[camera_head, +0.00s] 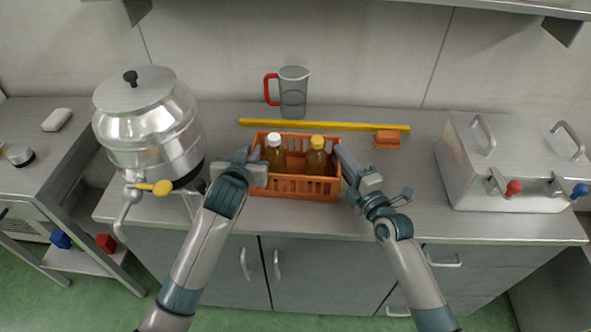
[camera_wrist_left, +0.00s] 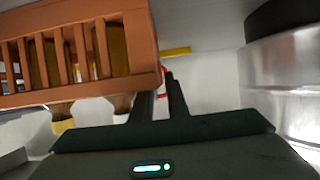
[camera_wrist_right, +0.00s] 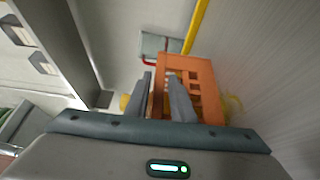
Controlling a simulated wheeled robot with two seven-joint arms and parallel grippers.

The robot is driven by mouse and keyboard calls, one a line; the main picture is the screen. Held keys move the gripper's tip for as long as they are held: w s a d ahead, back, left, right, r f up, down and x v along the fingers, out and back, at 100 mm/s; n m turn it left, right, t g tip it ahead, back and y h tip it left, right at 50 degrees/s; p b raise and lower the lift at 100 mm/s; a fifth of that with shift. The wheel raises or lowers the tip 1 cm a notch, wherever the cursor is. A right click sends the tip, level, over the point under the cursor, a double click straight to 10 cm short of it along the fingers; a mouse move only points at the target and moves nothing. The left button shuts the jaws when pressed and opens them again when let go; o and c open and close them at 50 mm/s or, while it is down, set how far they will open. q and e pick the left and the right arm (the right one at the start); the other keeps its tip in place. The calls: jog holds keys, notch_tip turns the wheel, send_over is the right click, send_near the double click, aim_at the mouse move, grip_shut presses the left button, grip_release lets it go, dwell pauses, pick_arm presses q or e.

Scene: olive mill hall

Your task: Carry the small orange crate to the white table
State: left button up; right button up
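The small orange crate (camera_head: 295,187) is on the grey counter and holds two bottles, one with a white cap (camera_head: 274,141) and one with a yellow cap (camera_head: 318,143). My left gripper (camera_head: 258,165) is at the crate's left end. In the left wrist view its fingers (camera_wrist_left: 160,92) close around the end wall of the crate (camera_wrist_left: 90,96). My right gripper (camera_head: 339,160) is at the right end. In the right wrist view its fingers (camera_wrist_right: 164,95) have the orange end wall (camera_wrist_right: 188,68) between them. I cannot make out a white table.
A steel drum with a yellow-handled tap (camera_head: 150,120) stands left of the crate. A jug with a red handle (camera_head: 293,92), a yellow bar (camera_head: 325,125) and an orange block (camera_head: 387,139) lie behind. A steel box with red and blue taps (camera_head: 505,160) stands right.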

pick_arm(q)
jog(key=shift+w+f, duration=0.2)
jog(key=shift+w, duration=0.35)
pick_arm(e)
jog(key=shift+w+a, duration=0.3)
jog(key=shift+w, duration=0.2)
pick_arm(q)
jog(key=shift+c, duration=0.3)
pick_arm(e)
jog(key=shift+c, duration=0.4)
pick_arm(q)
grip_shut()
pick_arm(e)
grip_shut()
pick_arm(q)
jog(key=shift+r, duration=0.2)
pick_arm(e)
jog(key=shift+r, duration=0.25)
